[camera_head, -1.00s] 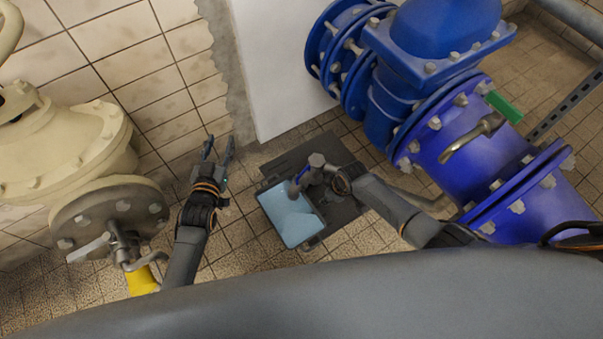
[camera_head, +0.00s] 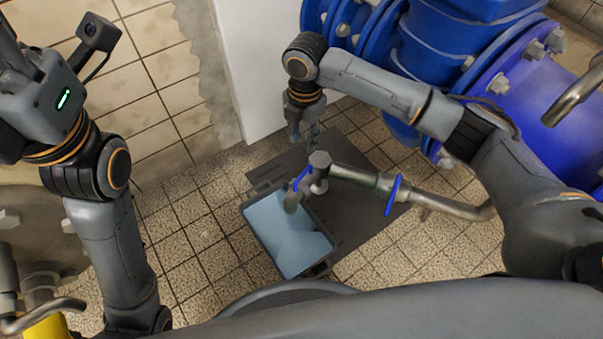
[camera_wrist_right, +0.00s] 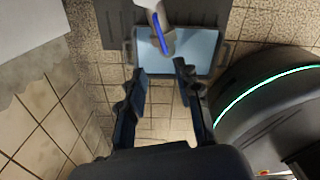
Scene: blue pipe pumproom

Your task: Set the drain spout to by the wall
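The drain spout (camera_head: 347,174) is a grey metal pipe with blue handles. Its bent end (camera_head: 293,197) hangs over the water-filled tray (camera_head: 331,265). My right gripper (camera_head: 303,138) points down just behind the spout's end in the head view, near the white wall. In the right wrist view its two fingers (camera_wrist_right: 158,72) are spread with nothing between them; the spout (camera_wrist_right: 153,18) shows just past the fingertips, apart from them as far as I can tell. My left arm reaches up at the left of the head view; its fingers are out of frame.
A dark mat (camera_head: 360,205) lies under the tray. The white wall (camera_head: 257,75) and tiled wall (camera_head: 155,75) stand behind. Large blue flanged pipes (camera_head: 450,50) crowd the right. A yellow fitting (camera_head: 48,328) is at bottom left. Floor left of the tray is clear.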

